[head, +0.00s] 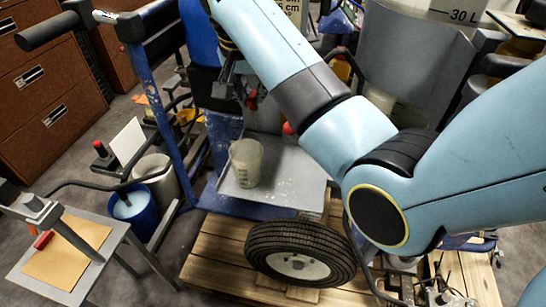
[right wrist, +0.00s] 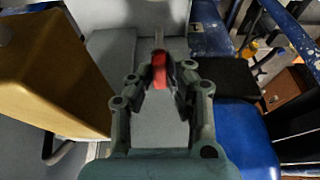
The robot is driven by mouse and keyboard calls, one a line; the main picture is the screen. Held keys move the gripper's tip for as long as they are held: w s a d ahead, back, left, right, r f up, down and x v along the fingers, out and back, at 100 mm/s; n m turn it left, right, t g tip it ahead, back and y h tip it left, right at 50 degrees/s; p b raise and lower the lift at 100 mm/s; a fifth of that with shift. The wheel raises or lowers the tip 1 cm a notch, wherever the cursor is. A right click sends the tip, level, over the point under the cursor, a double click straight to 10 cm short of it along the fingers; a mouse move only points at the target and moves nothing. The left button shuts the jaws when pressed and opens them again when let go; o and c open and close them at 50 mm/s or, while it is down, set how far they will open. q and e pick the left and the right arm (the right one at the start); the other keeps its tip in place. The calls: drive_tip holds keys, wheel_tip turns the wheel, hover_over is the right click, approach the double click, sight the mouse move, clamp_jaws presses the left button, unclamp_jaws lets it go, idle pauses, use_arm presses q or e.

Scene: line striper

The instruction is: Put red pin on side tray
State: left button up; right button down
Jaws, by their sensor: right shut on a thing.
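My right gripper (head: 249,98) reaches down from the right arm to the machine in the middle of the head view. In the right wrist view the gripper (right wrist: 161,72) is shut on the red pin (right wrist: 159,66), which sits between its fingertips. In the head view a bit of the red pin (head: 252,103) shows at the fingertips, above and behind a cloudy beaker. A grey tray (head: 290,180) carries that beaker (head: 245,162). I cannot tell for sure whether this is the side tray. My left gripper does not show.
A small grey table (head: 112,243) at lower left bears a tan sheet (head: 70,258) and a red object (head: 43,240). A large grey tank (head: 415,50) stands at back right. A wheel (head: 300,254) rests over a wooden pallet (head: 215,250). A blue bucket (head: 135,215) stands left.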

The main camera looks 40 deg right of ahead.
sight(254, 128)
wheel_tip(254, 128, down, 9)
drive_tip(key=shift+s, duration=0.1)
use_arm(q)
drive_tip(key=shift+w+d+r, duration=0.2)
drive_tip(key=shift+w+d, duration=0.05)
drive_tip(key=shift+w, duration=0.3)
use_arm(e)
drive_tip(key=shift+f, duration=0.3)
drive_tip(key=shift+f, duration=0.15)
drive_tip(key=c, duration=1.3)
unclamp_jaws()
drive_tip(key=shift+o, duration=0.2)
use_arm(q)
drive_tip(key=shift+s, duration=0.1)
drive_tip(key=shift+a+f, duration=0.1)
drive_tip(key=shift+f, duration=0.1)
use_arm(e)
drive_tip(key=v, duration=1.2)
